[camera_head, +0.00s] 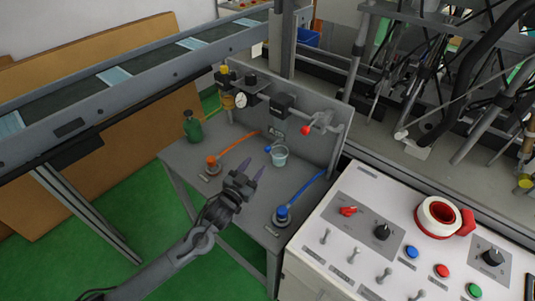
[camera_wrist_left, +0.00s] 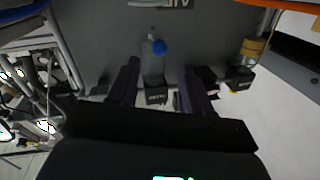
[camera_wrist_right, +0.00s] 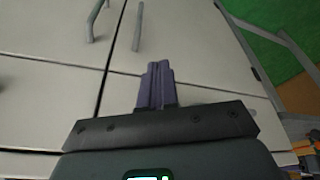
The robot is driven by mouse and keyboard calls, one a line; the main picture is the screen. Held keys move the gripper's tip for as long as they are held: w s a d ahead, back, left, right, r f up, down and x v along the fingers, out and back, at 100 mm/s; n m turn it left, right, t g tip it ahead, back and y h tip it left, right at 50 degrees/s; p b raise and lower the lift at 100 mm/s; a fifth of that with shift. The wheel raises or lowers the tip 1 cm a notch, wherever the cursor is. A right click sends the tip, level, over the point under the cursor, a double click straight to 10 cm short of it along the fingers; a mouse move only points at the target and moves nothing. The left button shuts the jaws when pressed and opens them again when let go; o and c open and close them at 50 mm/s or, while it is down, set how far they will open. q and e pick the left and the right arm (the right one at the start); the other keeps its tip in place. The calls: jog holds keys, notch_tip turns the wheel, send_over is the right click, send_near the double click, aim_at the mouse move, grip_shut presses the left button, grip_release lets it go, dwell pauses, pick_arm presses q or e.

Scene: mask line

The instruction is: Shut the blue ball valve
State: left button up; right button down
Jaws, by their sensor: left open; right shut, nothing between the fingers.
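In the head view a blue fitting (camera_head: 282,212) stands on the grey bench, with a blue hose (camera_head: 310,188) running to the back panel. A clear light-blue cup (camera_head: 279,156) with a blue knob (camera_head: 267,149) is behind my left gripper. A red-handled valve (camera_head: 307,130) is on the panel's pipework. I cannot tell surely which part is the blue ball valve. My left gripper (camera_head: 251,172) is open and empty above the bench, left of the blue fitting. The blue knob (camera_wrist_left: 159,47) shows beyond its fingers in the left wrist view. My right gripper (camera_wrist_right: 158,66) is shut and empty, above pale cabinet panels.
An orange fitting (camera_head: 212,161) with an orange hose and a green bottle (camera_head: 191,126) stand on the bench's left. A gauge (camera_head: 241,100) is on the panel. A white control console (camera_head: 365,235) with switches and a tape roll (camera_head: 438,215) is at right. A conveyor (camera_head: 130,75) runs behind.

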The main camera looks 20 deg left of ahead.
aim_at(268, 149)
pick_arm(q)
jog(key=shift+w+d+b, duration=0.2)
jog(key=shift+w+b, duration=0.35)
jog(key=shift+w, duration=1.05)
jog(key=shift+w+d+b, duration=0.25)
jog(key=shift+w+b, duration=0.25)
jog(key=shift+w, duration=1.15)
jog(key=shift+w+d+b, duration=0.2)
jog(key=shift+w+b, duration=0.35)
jog(key=shift+w, duration=1.05)
grip_shut()
